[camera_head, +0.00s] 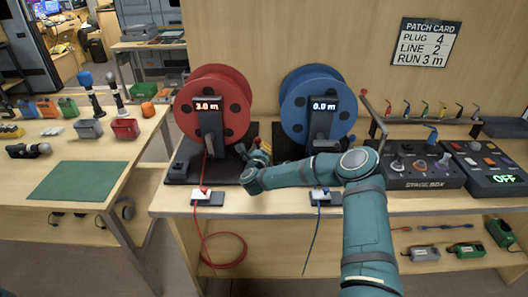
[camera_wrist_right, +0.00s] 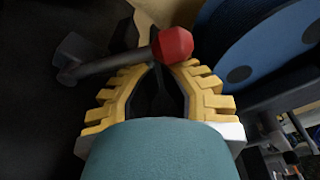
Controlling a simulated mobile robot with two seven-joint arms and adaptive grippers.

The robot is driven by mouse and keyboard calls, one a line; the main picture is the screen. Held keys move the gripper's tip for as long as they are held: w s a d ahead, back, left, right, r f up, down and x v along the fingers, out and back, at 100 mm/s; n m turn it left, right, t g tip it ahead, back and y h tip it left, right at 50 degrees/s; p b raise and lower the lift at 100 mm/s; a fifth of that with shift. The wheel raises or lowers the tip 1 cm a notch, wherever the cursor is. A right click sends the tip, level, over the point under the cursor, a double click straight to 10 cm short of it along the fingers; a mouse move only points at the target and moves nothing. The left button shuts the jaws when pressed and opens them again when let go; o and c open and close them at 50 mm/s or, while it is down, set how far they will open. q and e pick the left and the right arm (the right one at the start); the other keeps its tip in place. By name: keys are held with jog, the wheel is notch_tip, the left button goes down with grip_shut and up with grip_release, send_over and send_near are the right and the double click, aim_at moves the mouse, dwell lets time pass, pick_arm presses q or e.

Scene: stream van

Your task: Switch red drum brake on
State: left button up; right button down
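The red drum (camera_head: 212,105) stands upright on its dark base on the bench, and its display reads 3.0 m. A grey lever with a red knob (camera_wrist_right: 172,44) shows in the right wrist view. The red knob (camera_head: 256,141) also shows in the head view at the right of the drum's base. My right gripper (camera_head: 257,157) is low beside that base. In the right wrist view its yellow fingers (camera_wrist_right: 163,66) come together at the tips, and the lever crosses right at them. Contact with the lever is unclear. My left gripper is not in view.
A blue drum (camera_head: 317,103) reading 0.0 m stands to the right, close to my right arm. The stage box (camera_head: 420,170) and a panel showing OFF (camera_head: 491,170) are farther right. A red cable plug (camera_head: 205,194) sits at the bench's front edge.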

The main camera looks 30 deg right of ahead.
jog(key=n, duration=0.1)
jog(key=a+r+n, duration=0.1)
jog(key=shift+w+a+r+n+h, duration=0.2)
jog(key=shift+w+a+n+h, duration=0.1)
jog(key=shift+w, duration=0.1)
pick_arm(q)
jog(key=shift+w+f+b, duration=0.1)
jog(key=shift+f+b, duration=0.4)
pick_arm(e)
jog(key=shift+w+a+r+n, duration=0.25)
jog(key=shift+a+n, duration=0.1)
jog(key=shift+n, duration=0.35)
jog(key=shift+w+a+r+n, duration=0.25)
jog(key=shift+a+n, duration=0.1)
jog(key=shift+n, duration=0.35)
jog(key=shift+a, duration=0.1)
